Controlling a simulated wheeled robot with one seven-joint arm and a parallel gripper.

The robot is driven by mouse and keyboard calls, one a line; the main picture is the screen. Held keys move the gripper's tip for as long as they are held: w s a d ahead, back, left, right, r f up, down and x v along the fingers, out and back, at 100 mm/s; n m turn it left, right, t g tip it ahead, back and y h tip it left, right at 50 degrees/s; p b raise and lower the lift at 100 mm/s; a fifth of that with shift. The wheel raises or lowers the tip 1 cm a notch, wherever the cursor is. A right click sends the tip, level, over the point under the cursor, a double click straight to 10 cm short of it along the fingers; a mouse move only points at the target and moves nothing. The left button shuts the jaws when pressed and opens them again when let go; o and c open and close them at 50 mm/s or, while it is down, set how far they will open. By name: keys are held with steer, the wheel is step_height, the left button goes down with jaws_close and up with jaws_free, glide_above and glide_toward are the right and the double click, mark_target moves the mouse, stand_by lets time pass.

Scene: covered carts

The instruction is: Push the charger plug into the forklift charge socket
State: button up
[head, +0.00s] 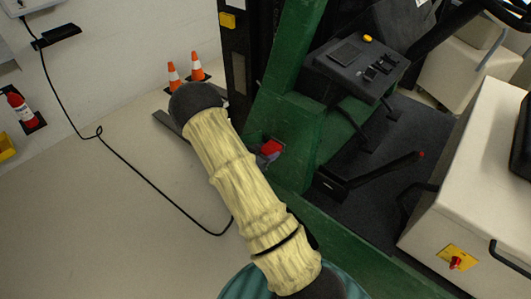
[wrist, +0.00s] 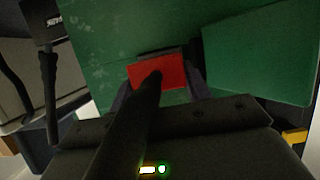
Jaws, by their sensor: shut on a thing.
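The red charger plug (head: 271,147) is at the side of the green forklift (head: 300,90), partly hidden by my sleeved arm. In the wrist view the plug (wrist: 174,72) sits between the two dark fingers of my gripper (wrist: 160,82), which is shut on it. Its thick black cable (wrist: 135,125) runs back toward the camera. A dark edge (wrist: 158,54) shows just beyond the plug against the green panel; it may be the charge socket, mostly hidden by the plug. I cannot tell how far the plug is in, or whether they touch.
The cable (head: 150,180) loops over the floor from the wall charger (head: 30,5) and passes behind my arm. Two orange cones (head: 174,75) stand near the dark forks.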

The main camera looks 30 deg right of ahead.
steer(key=shift+d+r, duration=0.1)
steer(key=o, duration=1.2)
steer(key=b+v, duration=0.1)
steer(key=v, duration=1.6)
